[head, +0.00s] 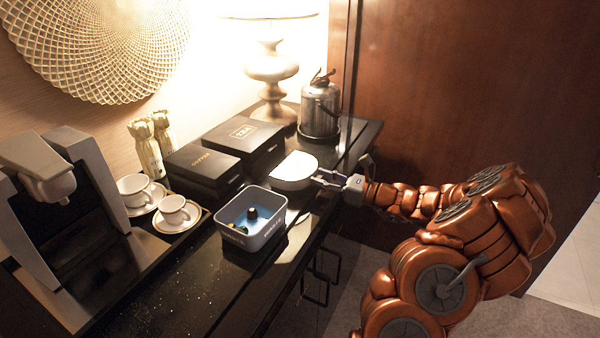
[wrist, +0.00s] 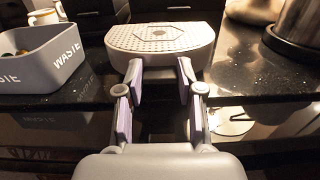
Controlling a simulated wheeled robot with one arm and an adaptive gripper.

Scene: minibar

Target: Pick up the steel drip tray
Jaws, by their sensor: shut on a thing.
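The steel drip tray (head: 293,171) is a pale, rounded box on the dark counter, between the black boxes and the counter's front edge. In the wrist view the drip tray (wrist: 160,38) shows a dotted, perforated top and lies straight ahead. My gripper (head: 322,178) reaches in from the right and meets the tray's near side. In the wrist view my gripper's fingertips (wrist: 159,72) are shut on the tray's near edge. The tray looks level; I cannot tell whether it is clear of the counter.
A grey waste bin (head: 252,232) with small items stands left of the tray. Black boxes (head: 240,137) are behind it. A steel kettle (head: 320,105) and a lamp (head: 271,75) stand at the back. Cups (head: 173,210) and a coffee machine (head: 60,190) are at left.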

